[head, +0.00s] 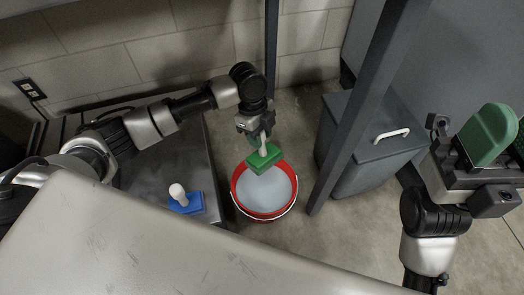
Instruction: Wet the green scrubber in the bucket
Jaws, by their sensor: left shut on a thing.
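The green scrubber (263,160), a green block with a white upright handle, hangs from my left gripper (263,138), which is shut on the handle. The red bucket (239,203) stands on the floor below, with pale grey-blue liquid inside. The scrubber overlaps the bucket's far rim in the head view; its height above the liquid is hard to tell. My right gripper (485,165) is at the right edge, away from the bucket. A rounded green part shows at it, and whether its jaws are open is unclear.
A blue scrubber (186,203) with a white handle stands on the dark metal surface (160,165) left of the bucket. A grey bin (370,145) with a white handle and a dark post (358,110) stand to the right. A pale worktop (150,255) fills the foreground.

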